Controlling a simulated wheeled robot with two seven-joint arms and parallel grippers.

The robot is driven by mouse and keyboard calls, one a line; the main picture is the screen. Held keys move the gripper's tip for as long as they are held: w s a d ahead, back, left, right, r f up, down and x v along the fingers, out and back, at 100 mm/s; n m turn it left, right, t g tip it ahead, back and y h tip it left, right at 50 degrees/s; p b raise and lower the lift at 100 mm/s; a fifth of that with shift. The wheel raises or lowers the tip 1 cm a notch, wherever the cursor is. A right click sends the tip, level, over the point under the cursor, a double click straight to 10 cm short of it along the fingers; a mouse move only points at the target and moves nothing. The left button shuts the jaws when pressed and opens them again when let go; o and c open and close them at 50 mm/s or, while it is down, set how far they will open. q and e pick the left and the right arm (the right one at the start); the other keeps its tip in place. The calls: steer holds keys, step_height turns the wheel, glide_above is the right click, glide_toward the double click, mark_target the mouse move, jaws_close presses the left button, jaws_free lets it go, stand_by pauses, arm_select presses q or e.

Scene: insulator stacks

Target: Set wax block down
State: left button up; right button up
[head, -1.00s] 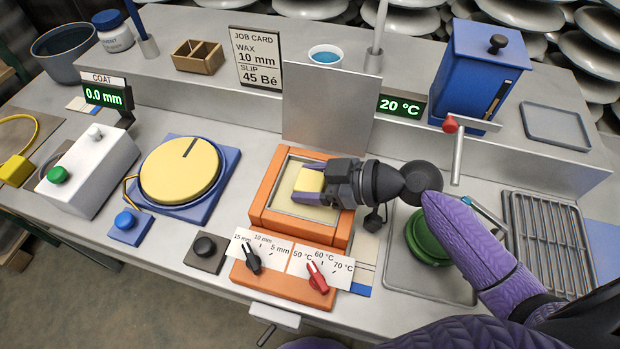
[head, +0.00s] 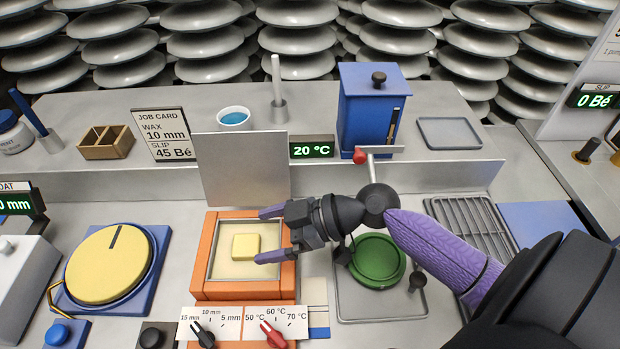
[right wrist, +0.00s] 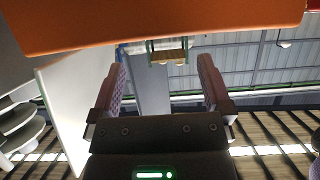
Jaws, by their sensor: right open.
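The yellow wax block (head: 246,247) sits in the square pan of the orange heater box (head: 204,262), on the pan's cream-coloured floor. My right gripper (head: 268,234) is open over the right part of the pan. The gripper does not hold the block. In the right wrist view the fingers (right wrist: 162,85) are wide apart with nothing between them, and the orange box edge (right wrist: 160,22) crosses the top. The block is not visible there. My left gripper is out of view.
An upright metal plate (head: 240,168) stands behind the heater box. A green round piece (head: 376,260) on a tray lies below my right wrist. A blue box with a crank (head: 372,110) stands behind. Dials (head: 270,330) are in front, a yellow turntable (head: 108,264) at left.

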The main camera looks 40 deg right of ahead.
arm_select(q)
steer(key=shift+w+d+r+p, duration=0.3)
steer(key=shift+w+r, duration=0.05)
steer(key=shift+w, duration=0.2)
arm_select(e)
steer(key=v, duration=0.7)
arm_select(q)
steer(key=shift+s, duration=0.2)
arm_select(e)
steer(key=shift+r, duration=0.1)
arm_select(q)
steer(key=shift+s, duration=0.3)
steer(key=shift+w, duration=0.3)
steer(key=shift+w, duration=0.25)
